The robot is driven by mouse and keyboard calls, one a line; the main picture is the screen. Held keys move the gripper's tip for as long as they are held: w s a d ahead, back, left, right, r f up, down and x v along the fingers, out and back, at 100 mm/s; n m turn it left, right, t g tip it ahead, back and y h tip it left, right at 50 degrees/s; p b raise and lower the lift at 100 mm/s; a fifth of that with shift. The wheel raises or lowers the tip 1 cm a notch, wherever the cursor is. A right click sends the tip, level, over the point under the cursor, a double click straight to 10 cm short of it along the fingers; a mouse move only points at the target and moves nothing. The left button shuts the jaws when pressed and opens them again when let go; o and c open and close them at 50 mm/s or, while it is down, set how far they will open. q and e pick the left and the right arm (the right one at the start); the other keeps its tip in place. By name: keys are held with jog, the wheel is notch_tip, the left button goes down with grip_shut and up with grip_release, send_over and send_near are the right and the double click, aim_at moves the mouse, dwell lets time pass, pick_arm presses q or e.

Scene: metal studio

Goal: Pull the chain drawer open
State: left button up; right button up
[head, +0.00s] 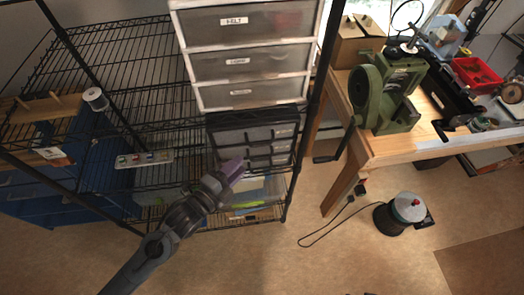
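A white drawer unit with translucent grey fronts stands on the black wire rack; its top drawer (250,22) is labelled FELT. A second drawer (275,62) and a third drawer (270,92) sit below it, with labels too small to read surely. Below these is a black unit of small drawers (258,134), also with unreadable labels. I cannot tell which drawer is the chain drawer; all look closed. My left gripper (232,168), with purple fingers, is in front of the black unit's lower left part. Whether it touches is unclear, as is its opening. My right gripper is out of view.
Black wire rack posts (318,95) flank the drawers. A wooden workbench (385,150) with a green machine (388,92) stands to the right. A round dark device (405,212) with a cord lies on the floor. Blue drawers (40,192) are at the left. The front floor is clear.

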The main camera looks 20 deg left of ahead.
pick_arm(q)
jog(key=x, duration=1)
jog(key=shift+d+p, duration=0.2)
jog(key=shift+p, duration=0.25)
jog(key=shift+r, duration=0.1)
grip_shut()
